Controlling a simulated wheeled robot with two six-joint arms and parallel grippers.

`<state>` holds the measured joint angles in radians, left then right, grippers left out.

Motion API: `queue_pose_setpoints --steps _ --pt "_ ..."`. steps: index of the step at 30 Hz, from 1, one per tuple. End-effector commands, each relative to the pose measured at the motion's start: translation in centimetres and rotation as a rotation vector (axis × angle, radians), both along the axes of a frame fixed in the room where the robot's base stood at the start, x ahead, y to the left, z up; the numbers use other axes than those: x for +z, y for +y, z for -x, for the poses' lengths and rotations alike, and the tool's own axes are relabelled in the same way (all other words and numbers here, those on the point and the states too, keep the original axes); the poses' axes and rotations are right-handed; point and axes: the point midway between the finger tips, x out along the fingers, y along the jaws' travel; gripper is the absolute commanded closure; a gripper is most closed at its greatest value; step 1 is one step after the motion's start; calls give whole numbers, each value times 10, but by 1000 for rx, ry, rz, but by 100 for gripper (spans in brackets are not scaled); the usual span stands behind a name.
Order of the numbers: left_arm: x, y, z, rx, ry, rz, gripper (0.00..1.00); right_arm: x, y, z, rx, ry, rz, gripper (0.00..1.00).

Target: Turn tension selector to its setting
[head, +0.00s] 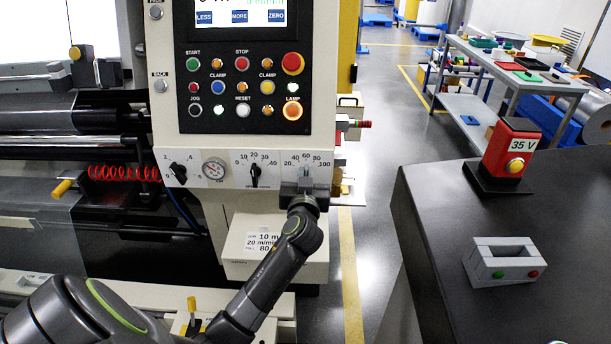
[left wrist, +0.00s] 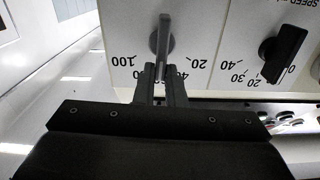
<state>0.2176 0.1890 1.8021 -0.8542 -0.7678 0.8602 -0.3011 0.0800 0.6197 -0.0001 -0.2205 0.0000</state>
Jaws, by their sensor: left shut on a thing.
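The tension selector (head: 306,172) is the rightmost dial on the panel, with a scale running to 100. In the left wrist view the panel is upside down and the selector's long grey handle (left wrist: 163,35) stands nearly upright over its plate. My left gripper (head: 305,187) is at this dial, facing the panel. In the left wrist view its two dark fingers (left wrist: 162,72) are shut on the handle's lower end and cover part of the scale. A card (head: 264,243) under the panel reads 10 m, 20 m/min and 80. My right gripper is in neither view.
A black speed knob (head: 255,176) sits close left of the selector, with a gauge (head: 214,170) and another black knob (head: 177,173) further left. Buttons (head: 243,86) are above. A dark table (head: 450,220) stands at right, with clear floor between.

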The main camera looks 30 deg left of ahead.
Motion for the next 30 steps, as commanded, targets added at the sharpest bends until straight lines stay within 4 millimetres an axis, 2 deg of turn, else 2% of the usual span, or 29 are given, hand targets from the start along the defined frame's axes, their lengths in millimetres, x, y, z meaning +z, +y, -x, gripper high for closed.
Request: queue_pose_setpoints --steps 5,18,30 --pt "0 -2 -2 0 54 -86 100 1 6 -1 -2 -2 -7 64" --pt "-1 -8 -5 1 199 -326 100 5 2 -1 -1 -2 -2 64" --pt "-2 -9 -6 1 244 -402 100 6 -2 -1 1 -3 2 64"
